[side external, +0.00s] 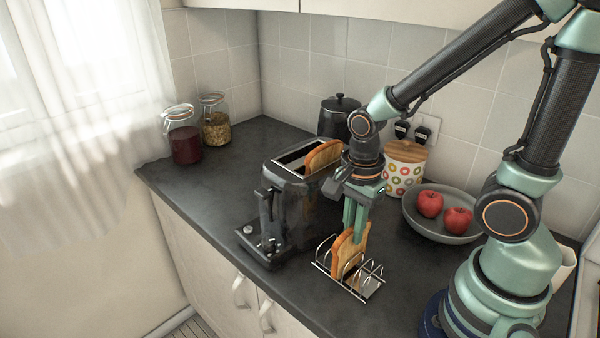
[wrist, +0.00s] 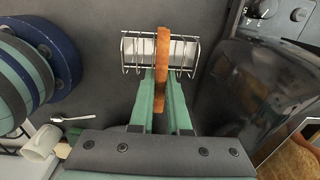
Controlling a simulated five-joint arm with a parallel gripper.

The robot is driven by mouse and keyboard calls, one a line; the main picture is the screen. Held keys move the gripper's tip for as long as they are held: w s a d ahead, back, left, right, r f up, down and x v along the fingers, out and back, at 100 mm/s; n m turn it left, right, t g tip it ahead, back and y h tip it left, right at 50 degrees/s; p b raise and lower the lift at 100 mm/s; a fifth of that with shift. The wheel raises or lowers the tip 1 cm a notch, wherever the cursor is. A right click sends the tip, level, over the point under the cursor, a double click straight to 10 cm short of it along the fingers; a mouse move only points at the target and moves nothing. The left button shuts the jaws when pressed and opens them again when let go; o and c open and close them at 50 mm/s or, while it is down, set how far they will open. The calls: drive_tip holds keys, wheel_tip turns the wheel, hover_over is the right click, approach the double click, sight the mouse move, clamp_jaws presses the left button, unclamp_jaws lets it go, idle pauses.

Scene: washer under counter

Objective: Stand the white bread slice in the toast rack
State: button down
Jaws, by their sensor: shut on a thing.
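My gripper (side external: 354,232) points down over the toast rack (side external: 374,285) and is shut on a bread slice (side external: 344,258). The slice is upright, golden-tan with a browner crust, its lower part among the rack's wire loops. In the wrist view, the slice (wrist: 163,50) shows edge-on between my green gripper fingers (wrist: 161,95), with the wire rack (wrist: 130,52) around it. I cannot tell whether its bottom edge touches the rack's base. The fingers hide part of its face.
A black toaster (side external: 285,215) stands just left of the rack, with another bread slice (side external: 323,156) in its slot. The counter's front edge is close to the rack.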

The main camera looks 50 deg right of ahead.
drive_tip(key=c, duration=0.8)
unclamp_jaws()
drive_tip(key=shift+r, duration=0.15)
drive_tip(key=shift+r, duration=3.4)
